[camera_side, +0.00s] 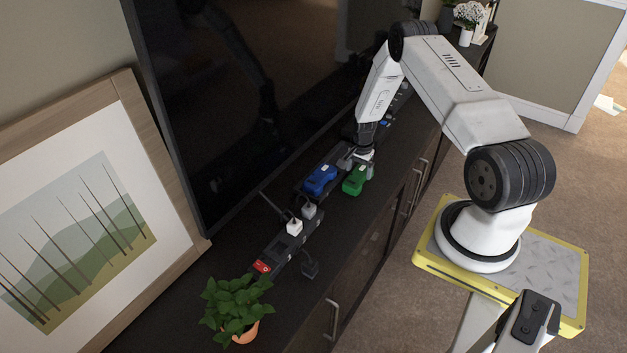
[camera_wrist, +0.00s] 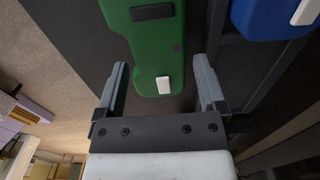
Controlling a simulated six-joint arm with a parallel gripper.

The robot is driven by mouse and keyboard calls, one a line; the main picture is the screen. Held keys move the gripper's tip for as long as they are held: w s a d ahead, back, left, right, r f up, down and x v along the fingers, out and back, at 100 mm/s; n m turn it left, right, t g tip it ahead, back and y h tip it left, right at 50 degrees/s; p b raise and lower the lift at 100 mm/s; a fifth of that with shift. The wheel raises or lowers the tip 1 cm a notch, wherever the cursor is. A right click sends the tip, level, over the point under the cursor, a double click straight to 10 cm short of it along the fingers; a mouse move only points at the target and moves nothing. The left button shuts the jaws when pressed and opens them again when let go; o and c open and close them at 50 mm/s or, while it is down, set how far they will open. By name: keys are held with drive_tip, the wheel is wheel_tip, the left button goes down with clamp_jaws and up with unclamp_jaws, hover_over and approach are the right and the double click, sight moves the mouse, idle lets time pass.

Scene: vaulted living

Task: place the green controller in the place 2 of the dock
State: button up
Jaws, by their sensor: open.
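The green controller (camera_side: 355,181) lies on the dark cabinet top, beside the blue controller and on the cabinet's front side. In the wrist view, the green controller (camera_wrist: 158,45) has a white tab at its near end. My gripper (camera_side: 357,160) is over its far end. Its two fingers are open, one on each side of that end in the wrist view (camera_wrist: 161,75), with gaps showing. I cannot tell their height above it. The blue controller (camera_side: 320,179) sits at a dark dock (camera_wrist: 238,68), which shows only partly. The dock's place numbers are not readable.
A large black television (camera_side: 250,90) stands along the back. Small dark items lie behind my arm. The cabinet's front strip is mostly clear.

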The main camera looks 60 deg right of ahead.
drive_tip(key=shift+f, duration=0.85)
clamp_jaws()
drive_tip(key=shift+r, duration=0.1)
